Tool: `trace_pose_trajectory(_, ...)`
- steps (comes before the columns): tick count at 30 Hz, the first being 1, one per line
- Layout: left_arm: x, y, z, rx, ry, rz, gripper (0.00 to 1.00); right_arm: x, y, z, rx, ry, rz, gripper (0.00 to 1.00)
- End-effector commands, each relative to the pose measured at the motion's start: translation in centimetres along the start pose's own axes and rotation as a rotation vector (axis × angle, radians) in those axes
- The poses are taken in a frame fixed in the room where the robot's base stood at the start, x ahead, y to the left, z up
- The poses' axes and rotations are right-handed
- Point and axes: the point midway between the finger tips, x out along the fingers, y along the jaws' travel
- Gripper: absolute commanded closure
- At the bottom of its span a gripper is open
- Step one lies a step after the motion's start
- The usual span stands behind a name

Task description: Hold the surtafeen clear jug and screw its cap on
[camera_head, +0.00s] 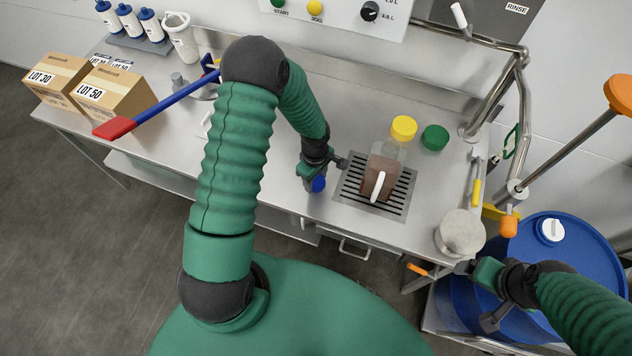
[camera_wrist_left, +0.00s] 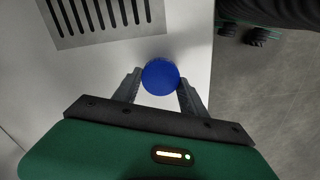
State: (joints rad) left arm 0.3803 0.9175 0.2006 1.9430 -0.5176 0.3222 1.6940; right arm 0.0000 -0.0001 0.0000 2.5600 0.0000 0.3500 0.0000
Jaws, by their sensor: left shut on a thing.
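The clear jug (camera_head: 379,172) stands on the slotted drain grate (camera_head: 397,204), with brown liquid inside and a pale handle facing the table's front edge. My left gripper (camera_head: 318,181) is shut on a blue cap (camera_head: 319,184), left of the jug and apart from it. In the left wrist view the blue cap (camera_wrist_left: 160,77) sits between the two fingertips, over the steel beside the grate. A yellow cap (camera_head: 404,127) and a green cap (camera_head: 435,137) lie behind the jug. My right gripper (camera_head: 472,292) is open and empty, by the blue drum.
A round steel weight-like object (camera_head: 460,232) stands at the table's right front corner. The blue drum (camera_head: 555,245) is at the right. Cardboard boxes (camera_head: 112,93) and a red-and-blue lever (camera_head: 160,107) are at the left. Steel pipes (camera_head: 498,85) rise behind the right end.

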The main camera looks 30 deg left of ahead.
Motion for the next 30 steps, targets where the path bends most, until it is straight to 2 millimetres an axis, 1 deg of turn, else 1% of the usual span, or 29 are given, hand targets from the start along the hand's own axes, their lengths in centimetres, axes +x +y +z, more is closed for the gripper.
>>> trace_pose_trajectory(1, 0.3, -1.5, 0.5, 0.004, -0.002, -0.011, 0.87, 0.4, 0.0, 0.1, 0.000, 0.000, 0.000, 0.14)
trace_pose_trajectory(5, 0.0, -4.4, 1.4, 0.003, -0.001, -0.010, 0.87, 0.9, 0.0, 0.2, 0.000, 0.000, 0.000, 0.14)
trace_pose_trajectory(12, -0.6, -10.8, 3.3, 0.001, -0.001, -0.009, 0.87, 2.0, 0.0, 0.5, 0.000, 0.000, 0.000, 0.14)
trace_pose_trajectory(15, -0.9, -12.8, 3.9, 0.001, -0.001, -0.009, 0.87, 2.2, 0.0, 0.5, 0.000, 0.000, 0.000, 0.14)
trace_pose_trajectory(18, -1.1, -14.2, 4.3, 0.000, -0.002, -0.008, 0.87, 2.4, 0.0, 0.6, 0.000, 0.000, 0.000, 0.14)
trace_pose_trajectory(21, -1.2, -14.9, 4.5, 0.000, -0.002, -0.009, 0.87, 2.4, 0.0, 0.6, 0.000, 0.000, 0.000, 0.14)
trace_pose_trajectory(30, -1.3, -15.0, 4.6, 0.000, -0.001, -0.007, 0.87, 2.4, 0.0, 0.6, 0.000, 0.000, 0.000, 0.14)
